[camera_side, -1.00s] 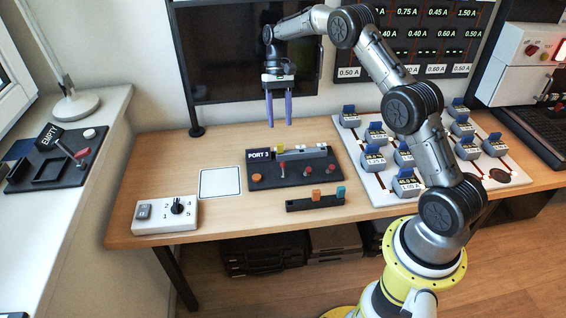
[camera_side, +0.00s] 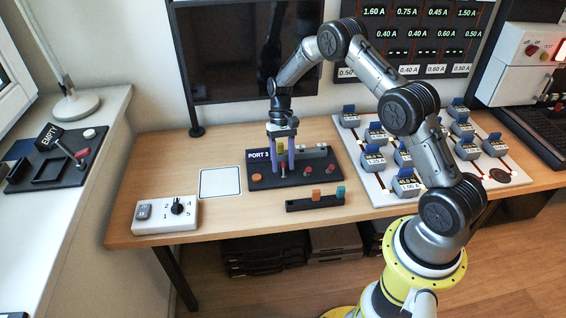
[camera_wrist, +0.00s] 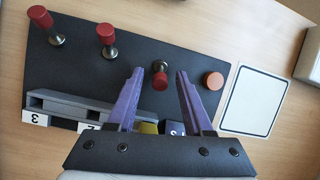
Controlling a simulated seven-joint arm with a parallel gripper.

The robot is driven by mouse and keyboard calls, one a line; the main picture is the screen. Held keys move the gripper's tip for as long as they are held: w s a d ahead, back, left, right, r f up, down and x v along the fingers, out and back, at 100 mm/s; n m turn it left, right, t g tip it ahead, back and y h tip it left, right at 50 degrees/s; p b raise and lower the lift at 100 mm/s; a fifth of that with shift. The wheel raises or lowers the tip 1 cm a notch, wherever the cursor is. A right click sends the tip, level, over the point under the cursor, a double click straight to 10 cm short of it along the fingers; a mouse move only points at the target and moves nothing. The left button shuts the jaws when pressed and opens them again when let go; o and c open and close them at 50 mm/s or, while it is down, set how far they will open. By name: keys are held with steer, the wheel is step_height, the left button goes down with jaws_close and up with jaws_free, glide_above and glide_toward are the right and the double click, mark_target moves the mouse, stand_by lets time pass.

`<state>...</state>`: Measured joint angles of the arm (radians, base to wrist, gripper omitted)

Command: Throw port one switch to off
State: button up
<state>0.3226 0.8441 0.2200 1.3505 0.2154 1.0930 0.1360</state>
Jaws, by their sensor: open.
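The dark switch panel (camera_wrist: 75,80) fills much of the wrist view, with three red-capped levers. The lever closest to the orange button, the port one switch (camera_wrist: 160,78), tilts toward the grey rail. The other levers (camera_wrist: 107,34) and (camera_wrist: 40,14) tilt away from the rail. My gripper (camera_wrist: 160,72) is open, its purple fingers on either side of that first lever, with no clear contact visible. In the side view my gripper (camera_side: 281,171) is down at the panel (camera_side: 265,184), and its fingers partly hide the lever. The port one label is hidden by my gripper.
An orange round button (camera_wrist: 213,80) sits beside the right finger. A grey rail (camera_wrist: 65,104) with labels 3 and 2 and a yellow block (camera_wrist: 148,128) lies close to the fingers. A black holder with colored blocks (camera_side: 315,202) stands in front of the panel.

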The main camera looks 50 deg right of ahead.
mark_target(284, 175)
steer(key=shift+a+f, duration=0.1)
steer(key=shift+c, duration=0.3)
jaws_close()
steer(key=shift+s, duration=0.1)
steer(key=shift+s+a+r+t+h, duration=0.25)
steer(key=shift+a+t+h, duration=0.05)
steer(key=shift+t+h, duration=0.45)
steer(key=shift+s+a+t+h, duration=0.3)
steer(key=shift+t+h, duration=0.45)
steer(key=shift+t, duration=0.1)
steer(key=shift+s+a+t+h, duration=0.2)
steer(key=shift+a+t+h, duration=0.05)
steer(key=shift+t+h, duration=0.35)
steer(key=shift+s+a+t+h, duration=0.15)
steer(key=shift+a+t+h, duration=0.05)
steer(key=shift+t+h, duration=0.35)
steer(key=shift+s+a+f+t+h, duration=0.1)
steer(key=shift+s+a+t+h, duration=0.1)
steer(key=shift+t+h, duration=0.35)
steer(key=shift+s+a+f+t+h, duration=0.1)
steer(key=shift+s+a+t+h, duration=0.05)
steer(key=shift+t+h, duration=0.3)
steer(key=shift+s+t+h, duration=0.15)
steer(key=shift+t+h, duration=0.1)
steer(key=shift+h, duration=0.1)
